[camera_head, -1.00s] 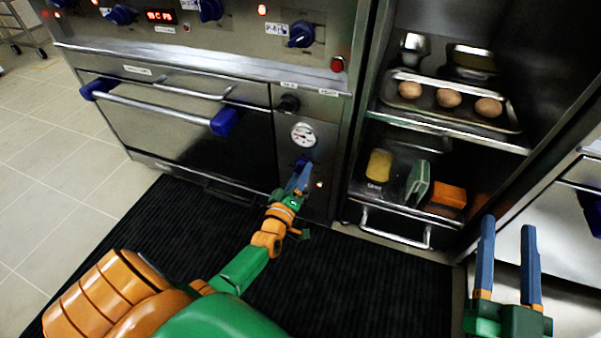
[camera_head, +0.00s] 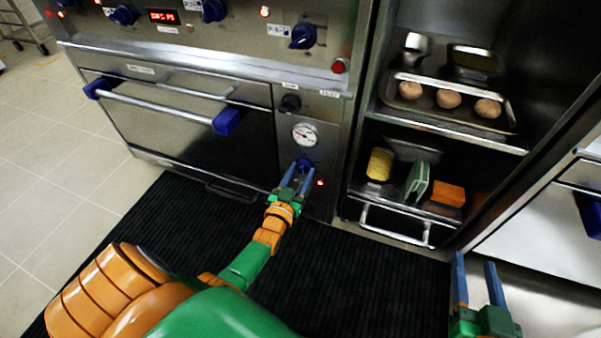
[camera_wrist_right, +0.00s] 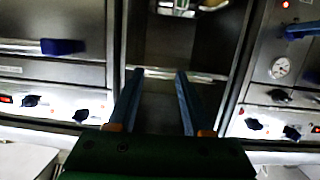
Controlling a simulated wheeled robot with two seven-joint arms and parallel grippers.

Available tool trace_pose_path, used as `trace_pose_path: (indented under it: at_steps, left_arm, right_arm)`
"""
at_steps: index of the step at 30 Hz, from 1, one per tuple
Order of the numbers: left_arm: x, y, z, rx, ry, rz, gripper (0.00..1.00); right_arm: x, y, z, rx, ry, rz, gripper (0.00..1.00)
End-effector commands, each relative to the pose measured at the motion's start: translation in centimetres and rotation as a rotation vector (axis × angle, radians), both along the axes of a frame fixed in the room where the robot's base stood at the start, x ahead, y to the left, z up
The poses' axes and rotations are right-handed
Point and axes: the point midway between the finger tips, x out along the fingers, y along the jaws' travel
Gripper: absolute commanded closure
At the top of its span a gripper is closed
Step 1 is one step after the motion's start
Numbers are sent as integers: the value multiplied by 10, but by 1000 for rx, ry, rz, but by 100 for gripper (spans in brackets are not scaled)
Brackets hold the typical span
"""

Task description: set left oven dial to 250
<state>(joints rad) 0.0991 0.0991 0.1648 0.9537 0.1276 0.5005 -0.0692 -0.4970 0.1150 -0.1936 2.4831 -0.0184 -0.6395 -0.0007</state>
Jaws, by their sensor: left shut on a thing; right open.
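The left oven's blue dial (camera_head: 304,164) sits low on the steel panel, below a round white gauge (camera_head: 305,133). My left gripper (camera_head: 296,175) has its two blue fingers on either side of the dial and is shut on it. The fingers partly cover the dial, and its setting is too small to read. A small red lamp (camera_head: 320,182) glows beside it. My right gripper (camera_head: 479,276) is open and empty, low at the right, well away from the dial. Its spread fingers also show in the right wrist view (camera_wrist_right: 159,74).
The oven door's handle (camera_head: 160,108) has blue ends. Several blue knobs (camera_head: 303,37) line the upper panel. To the right, an open cabinet holds a tray (camera_head: 450,112) with three round brown items, and a yellow sponge (camera_head: 380,164) below. A black mat (camera_head: 340,280) covers the floor.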

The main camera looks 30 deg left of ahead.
Motion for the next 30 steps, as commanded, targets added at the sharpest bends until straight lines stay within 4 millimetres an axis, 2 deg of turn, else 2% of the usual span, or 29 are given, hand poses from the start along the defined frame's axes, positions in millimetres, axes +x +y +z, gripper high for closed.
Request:
trace_pose_path:
  at_steps: [14, 30]
  left_arm:
    - [0, 2, 1, 438, 104, 1, 100]
    - [-1, 3, 2, 857, 205, 1, 100]
  right_arm:
    - [-4, -2, -12, -13, 66, -5, 50]
    - [-1, -1, -5, -5, 23, -4, 50]
